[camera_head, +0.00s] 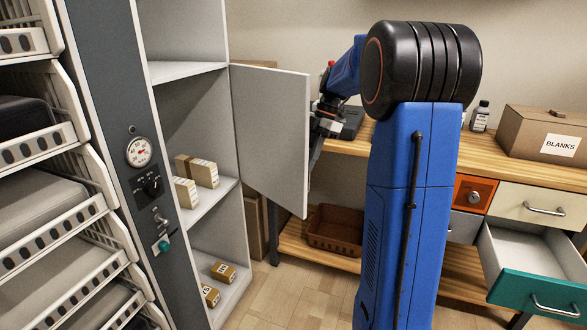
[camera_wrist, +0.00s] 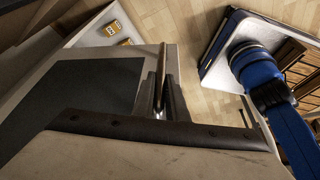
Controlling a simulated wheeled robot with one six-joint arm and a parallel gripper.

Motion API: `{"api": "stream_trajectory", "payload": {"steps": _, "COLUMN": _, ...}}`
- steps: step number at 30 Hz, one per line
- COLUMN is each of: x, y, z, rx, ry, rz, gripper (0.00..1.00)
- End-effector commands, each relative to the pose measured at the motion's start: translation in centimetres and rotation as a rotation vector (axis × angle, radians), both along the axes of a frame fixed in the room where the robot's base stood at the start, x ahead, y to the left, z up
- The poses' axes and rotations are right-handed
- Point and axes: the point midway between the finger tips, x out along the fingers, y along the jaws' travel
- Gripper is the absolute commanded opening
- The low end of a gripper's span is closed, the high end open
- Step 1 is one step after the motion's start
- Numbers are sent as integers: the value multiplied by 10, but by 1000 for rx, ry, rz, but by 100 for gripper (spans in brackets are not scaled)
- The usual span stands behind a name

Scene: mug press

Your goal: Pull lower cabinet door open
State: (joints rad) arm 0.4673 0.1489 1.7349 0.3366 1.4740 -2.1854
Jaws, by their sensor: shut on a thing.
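The lower cabinet door (camera_head: 272,130) is a pale grey panel. It stands swung well open from the grey cabinet (camera_head: 214,150), and its shelves show. My gripper (camera_head: 318,128) is on the far side of the door, at its free edge, and partly hidden by it. In the wrist view my gripper (camera_wrist: 161,100) has its two dark fingers closed on a thin upright bar, the door handle (camera_wrist: 162,62). The handle is hidden behind the door in the head view.
Small boxes stand on the cabinet shelves (camera_head: 222,200). A wooden workbench (camera_head: 340,147) is behind the door, with a brown bin (camera_head: 335,228) below. A teal-fronted drawer (camera_head: 540,292) stands pulled out at right. Wire racks are at far left. Some floor (camera_head: 285,290) is clear.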

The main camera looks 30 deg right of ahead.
Motion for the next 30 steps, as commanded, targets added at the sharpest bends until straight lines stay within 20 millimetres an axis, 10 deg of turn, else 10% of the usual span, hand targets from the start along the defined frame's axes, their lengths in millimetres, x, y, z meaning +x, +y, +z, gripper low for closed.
{"api": "stream_trajectory", "payload": {"steps": 12, "x": 29, "y": -51, "z": 0, "rx": -1, "ry": 0, "rz": 70, "gripper": 0}}
{"api": "stream_trajectory", "payload": {"steps": 30, "x": 34, "y": -57, "z": 0, "rx": -1, "ry": 0, "rz": 70, "gripper": 0}}
